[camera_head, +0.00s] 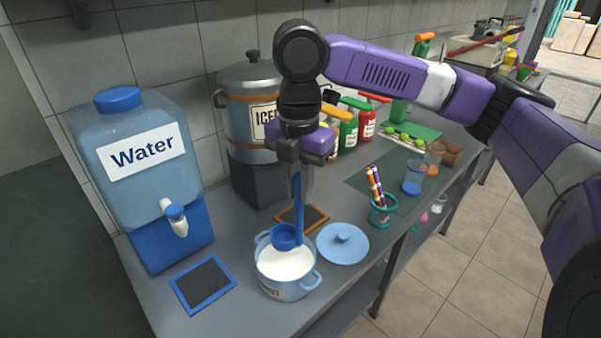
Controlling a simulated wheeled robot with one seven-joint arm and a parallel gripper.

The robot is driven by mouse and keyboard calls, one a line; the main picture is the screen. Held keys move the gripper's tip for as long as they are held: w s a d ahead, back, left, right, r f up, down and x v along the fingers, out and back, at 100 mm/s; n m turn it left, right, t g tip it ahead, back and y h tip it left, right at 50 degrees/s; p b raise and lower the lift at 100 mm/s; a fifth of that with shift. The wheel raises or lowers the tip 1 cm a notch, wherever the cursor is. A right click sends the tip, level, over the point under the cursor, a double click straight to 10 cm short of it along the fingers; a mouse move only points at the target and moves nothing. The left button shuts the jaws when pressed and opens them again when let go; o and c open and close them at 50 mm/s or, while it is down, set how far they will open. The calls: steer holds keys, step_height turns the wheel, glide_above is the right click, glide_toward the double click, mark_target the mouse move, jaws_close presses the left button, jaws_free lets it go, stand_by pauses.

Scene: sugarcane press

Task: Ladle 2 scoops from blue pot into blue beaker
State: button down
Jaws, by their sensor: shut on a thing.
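My gripper (290,152) is shut on the upright handle of a blue ladle (298,205). The ladle's cup (285,236) is at the back of the blue pot's opening, at or just above the white liquid; I cannot tell whether the cup holds any. The blue pot (287,290) is open, has two handles and stands near the counter's front edge. Its blue lid (343,243) lies flat on the counter to the right. The blue beaker (413,178) stands further right along the counter, next to an orange-banded beaker (434,157).
A teal holder (382,211) with striped straws stands between lid and beaker. A water dispenser (140,165) and blue-framed slate (203,284) are left. An orange-framed slate (302,217) lies behind the pot. A metal urn (240,100) and several bottles stand behind.

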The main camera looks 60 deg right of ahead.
mark_target(299, 215)
steer(key=shift+f+b, duration=3.55)
steer(key=shift+f, duration=0.05)
steer(key=shift+f+b, duration=0.8)
steer(key=shift+f, duration=1.25)
steer(key=shift+r, duration=0.15)
